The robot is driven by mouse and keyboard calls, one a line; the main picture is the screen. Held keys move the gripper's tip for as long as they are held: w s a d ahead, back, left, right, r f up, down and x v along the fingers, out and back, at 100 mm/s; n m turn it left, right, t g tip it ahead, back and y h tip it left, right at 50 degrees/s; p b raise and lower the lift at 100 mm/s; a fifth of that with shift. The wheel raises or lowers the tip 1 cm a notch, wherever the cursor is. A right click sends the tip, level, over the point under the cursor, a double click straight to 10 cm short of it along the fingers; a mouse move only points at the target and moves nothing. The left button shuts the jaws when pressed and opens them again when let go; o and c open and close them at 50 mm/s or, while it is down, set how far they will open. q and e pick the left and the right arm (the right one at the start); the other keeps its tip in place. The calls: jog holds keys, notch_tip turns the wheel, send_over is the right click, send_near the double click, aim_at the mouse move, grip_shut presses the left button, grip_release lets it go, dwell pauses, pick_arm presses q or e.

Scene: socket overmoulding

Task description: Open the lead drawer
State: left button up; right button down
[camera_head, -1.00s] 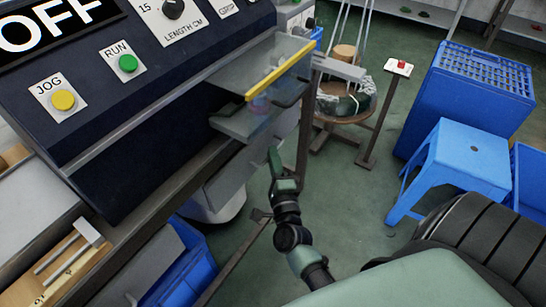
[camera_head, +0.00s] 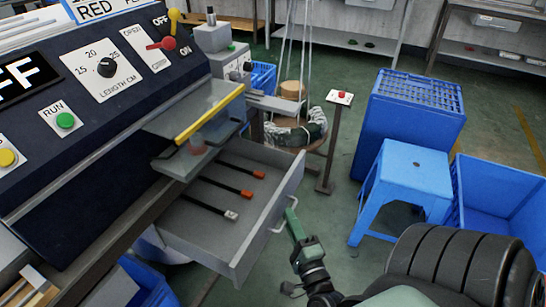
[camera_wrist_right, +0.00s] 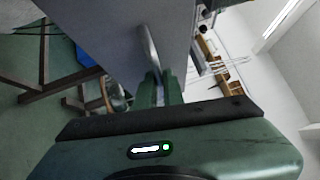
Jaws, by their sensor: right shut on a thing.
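The lead drawer (camera_head: 240,259) is a grey metal drawer under the machine's front, pulled well out in the head view. Inside it lie several black leads (camera_head: 222,180), some with orange ends and one with a whitish end. My right gripper (camera_head: 290,214) is at the drawer's front, on its bar handle (camera_head: 276,217). In the right wrist view my gripper's green fingers (camera_wrist_right: 160,88) are shut on the handle (camera_wrist_right: 150,48), with the drawer front (camera_wrist_right: 120,32) right beside it. My left gripper is not in view.
The machine panel (camera_head: 100,110) is above, with a yellow-edged clear guard (camera_head: 210,113) over the drawer's back. A blue stool (camera_head: 407,172), a blue crate (camera_head: 490,215) and a red-button post (camera_head: 340,97) stand to the right. Green floor is free between drawer and stool.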

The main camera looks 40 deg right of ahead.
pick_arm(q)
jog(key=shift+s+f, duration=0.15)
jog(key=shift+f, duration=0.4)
pick_arm(e)
jog(key=shift+s+d, duration=0.35)
jog(key=shift+s, duration=0.5)
jog(key=shift+s+d, duration=0.3)
jog(key=shift+s, duration=0.5)
jog(key=c, duration=1.5)
grip_release()
jog(key=v, duration=0.8)
jog(key=shift+f, duration=0.1)
jog(key=shift+w, duration=0.1)
